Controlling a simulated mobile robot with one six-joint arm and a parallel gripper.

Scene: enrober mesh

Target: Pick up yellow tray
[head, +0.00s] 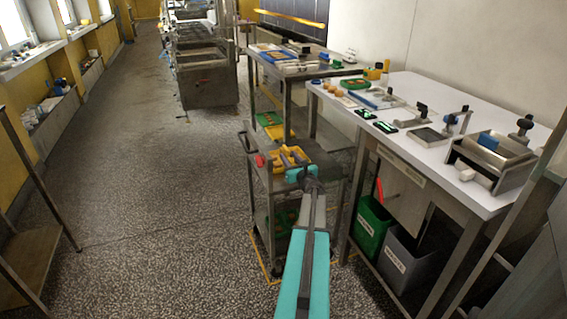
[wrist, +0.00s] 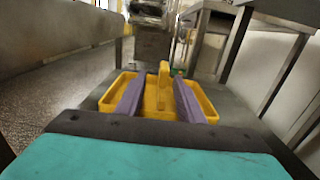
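The yellow tray (head: 276,153) sits on the top shelf of a steel trolley. In the wrist view the tray (wrist: 107,96) has an upright central handle (wrist: 164,78) and an open compartment on each side. My gripper (wrist: 160,84) is open, with one long finger on each side of the handle. Gaps show between both fingers and the handle. In the head view my gripper (head: 292,156) reaches over the tray, and my arm hides part of its near side. The gripper body hides the tray's near edge in the wrist view.
The steel trolley (head: 263,190) stands close to a white worktable (head: 450,165) on the right, with green (head: 371,228) and grey (head: 405,258) bins below. Another steel table (head: 300,72) stands behind it. The floor (head: 150,190) on the left is clear.

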